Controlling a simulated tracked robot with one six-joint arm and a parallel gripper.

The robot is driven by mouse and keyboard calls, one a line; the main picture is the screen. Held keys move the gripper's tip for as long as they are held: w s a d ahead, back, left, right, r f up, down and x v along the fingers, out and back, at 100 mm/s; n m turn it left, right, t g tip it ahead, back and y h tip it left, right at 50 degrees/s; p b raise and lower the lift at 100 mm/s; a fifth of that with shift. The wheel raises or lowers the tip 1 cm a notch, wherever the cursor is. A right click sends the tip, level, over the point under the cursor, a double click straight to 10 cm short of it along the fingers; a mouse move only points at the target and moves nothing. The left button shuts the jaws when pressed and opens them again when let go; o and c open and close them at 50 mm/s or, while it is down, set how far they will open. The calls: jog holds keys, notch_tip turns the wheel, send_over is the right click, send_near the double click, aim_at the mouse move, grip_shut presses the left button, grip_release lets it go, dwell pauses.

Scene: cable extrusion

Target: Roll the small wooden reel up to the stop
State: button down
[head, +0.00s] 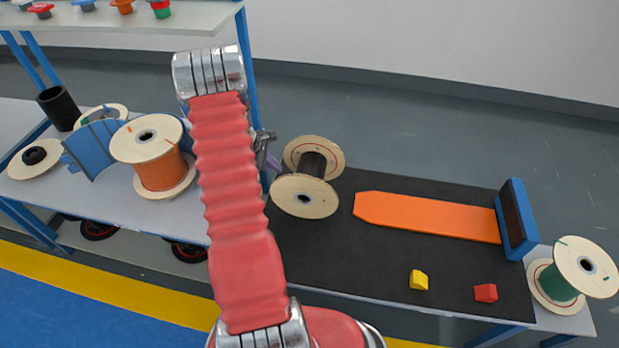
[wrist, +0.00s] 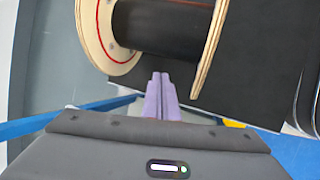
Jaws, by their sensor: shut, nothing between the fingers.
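The small wooden reel (head: 304,197) has pale flanges and a dark core. It lies on its side on the black mat (head: 330,262), left of the orange strip (head: 428,215). The stop (head: 517,219), a blue upright plate with a dark face, stands at the strip's right end. In the wrist view the reel's dark core (wrist: 165,28) shows between its two flanges. My gripper (wrist: 160,77) has purple fingers, shut and empty, pointing at the core between the flanges. I cannot tell whether they touch it. In the head view my arm hides most of the gripper.
A yellow block (head: 419,280) and a red block (head: 485,293) lie near the mat's front edge, clear of the strip. A reel with green winding (head: 572,270) stands beyond the stop. A reel with orange winding (head: 160,172) stands on the left bench.

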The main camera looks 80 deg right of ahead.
aim_at(321, 178)
jog(key=shift+x, duration=2.7)
jog(key=shift+s, duration=0.1)
jog(key=shift+s+a, duration=0.2)
jog(key=shift+s, duration=2.1)
jog(key=shift+s+a, duration=0.25)
jog(key=shift+s, duration=2.05)
jog(key=shift+s+a, duration=0.2)
jog(key=shift+s, duration=2.2)
jog(key=s+a, duration=0.1)
jog(key=s, duration=1.2)
jog(key=shift+s+a, duration=0.15)
jog(key=shift+s, duration=0.2)
